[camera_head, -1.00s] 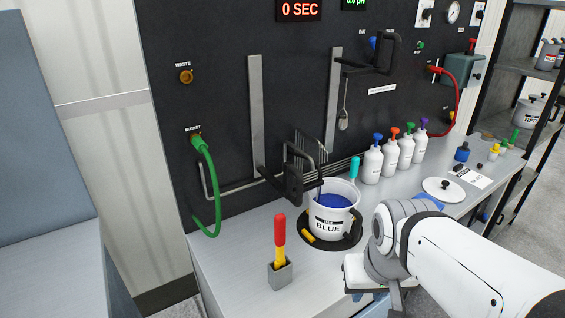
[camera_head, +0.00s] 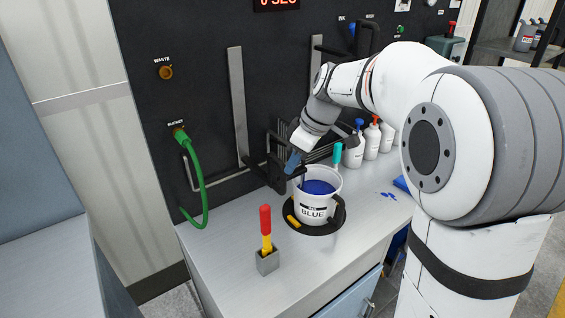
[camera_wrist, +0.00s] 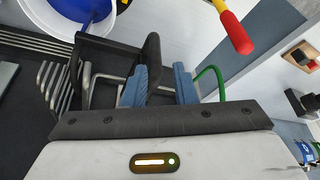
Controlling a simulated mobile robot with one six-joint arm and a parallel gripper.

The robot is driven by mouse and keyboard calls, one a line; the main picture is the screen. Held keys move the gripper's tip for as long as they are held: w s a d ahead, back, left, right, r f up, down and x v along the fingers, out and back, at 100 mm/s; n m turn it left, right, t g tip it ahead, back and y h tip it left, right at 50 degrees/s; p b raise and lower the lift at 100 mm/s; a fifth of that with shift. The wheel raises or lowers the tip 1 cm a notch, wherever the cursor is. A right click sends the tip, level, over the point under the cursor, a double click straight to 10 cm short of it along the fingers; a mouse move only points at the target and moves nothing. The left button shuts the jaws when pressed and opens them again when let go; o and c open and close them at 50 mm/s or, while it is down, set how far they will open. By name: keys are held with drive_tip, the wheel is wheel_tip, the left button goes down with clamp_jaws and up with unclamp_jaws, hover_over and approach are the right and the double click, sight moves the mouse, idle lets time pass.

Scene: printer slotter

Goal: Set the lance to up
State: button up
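The lance is a black carriage with a loop handle (camera_head: 277,172) low on the left metal rail (camera_head: 238,105), beside the blue-ink bucket (camera_head: 312,208). My gripper (camera_head: 292,162) is at this handle, with its blue fingers pointing down. In the wrist view my gripper (camera_wrist: 160,82) is open, with a gap between its fingers.
A green hose (camera_head: 194,178) hangs at the left. Several white bottles (camera_head: 355,150) stand behind my arm. The left bench front is clear.

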drive_tip(key=shift+n, duration=0.4)
drive_tip(key=x, duration=0.5)
drive_tip(key=w+p+x, duration=0.1)
drive_tip(key=x, duration=0.2)
drive_tip(key=shift+w+a+r, duration=0.15)
drive_tip(key=shift+a+r, duration=0.1)
drive_tip(key=shift+a, duration=0.15)
drive_tip(key=shift+c, duration=0.6)
clamp_jaws()
